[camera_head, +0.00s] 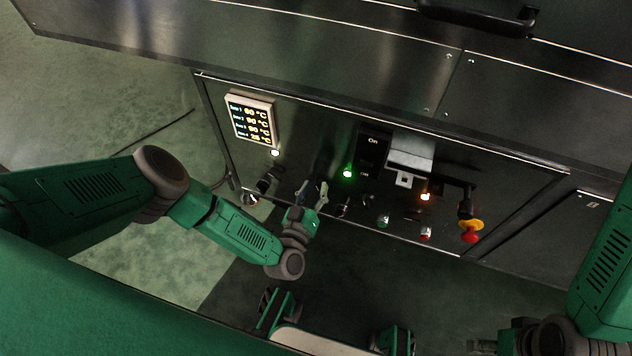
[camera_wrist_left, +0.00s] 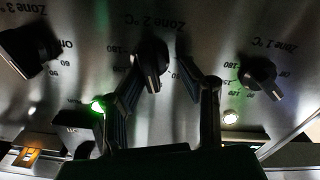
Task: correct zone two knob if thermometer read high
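The thermometer display (camera_head: 252,120) is lit at the panel's upper left; its rows appear to read about 60, 90, 90 and a smaller figure, but the small text is uncertain. The zone two knob (camera_wrist_left: 150,62) is black and shows under the upside-down Zone 2 °C label in the left wrist view. My left gripper (camera_head: 312,190) is at the panel, and its fingers (camera_wrist_left: 165,85) are apart around or just short of this knob; contact cannot be told. My right gripper (camera_head: 490,343) is low at the right, partly cut off and dark.
In the left wrist view, the zone one knob (camera_wrist_left: 260,78) is at right and the zone three knob (camera_wrist_left: 28,50) at left.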

